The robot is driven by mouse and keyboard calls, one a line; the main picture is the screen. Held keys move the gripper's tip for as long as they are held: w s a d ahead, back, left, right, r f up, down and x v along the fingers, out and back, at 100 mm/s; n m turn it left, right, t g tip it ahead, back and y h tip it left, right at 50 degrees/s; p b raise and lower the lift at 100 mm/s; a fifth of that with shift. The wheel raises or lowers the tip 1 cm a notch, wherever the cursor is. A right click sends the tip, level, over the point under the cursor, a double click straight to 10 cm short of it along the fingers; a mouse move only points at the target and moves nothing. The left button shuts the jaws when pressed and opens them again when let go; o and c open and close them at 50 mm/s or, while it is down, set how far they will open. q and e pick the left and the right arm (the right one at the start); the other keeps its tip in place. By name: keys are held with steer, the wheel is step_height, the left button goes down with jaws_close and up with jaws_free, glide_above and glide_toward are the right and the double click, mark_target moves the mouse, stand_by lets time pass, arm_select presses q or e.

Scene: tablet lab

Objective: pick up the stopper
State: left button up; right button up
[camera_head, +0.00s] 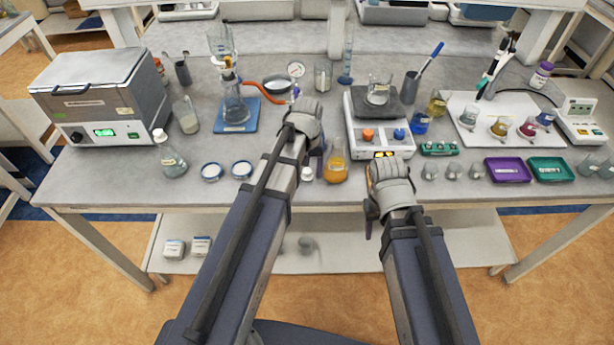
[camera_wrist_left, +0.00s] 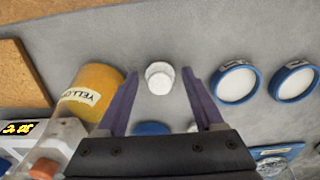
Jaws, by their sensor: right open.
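The stopper, a small white round cap (camera_wrist_left: 159,78), lies on the grey bench top in the left wrist view. It also shows in the head view as a small white spot (camera_head: 307,174) beside my left arm. My left gripper (camera_wrist_left: 161,72) is open, with its two purple fingers apart on either side of the stopper and nothing held. In the head view my left gripper (camera_head: 309,165) is over the front of the bench, partly hidden by its own arm. My right gripper (camera_head: 370,220) is open and empty at the bench's front edge; its fingers are mostly hidden.
A yellow-orange flask (camera_head: 335,170) labelled in the left wrist view stands close right of the stopper. Two blue-rimmed dishes (camera_wrist_left: 237,84) lie on its other side. The bench's front edge is close.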

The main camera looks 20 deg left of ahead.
arm_select(q)
jaws_close()
stand_by(0.3)
steer(key=shift+r, duration=0.15)
arm_select(e)
steer(key=shift+r, duration=0.15)
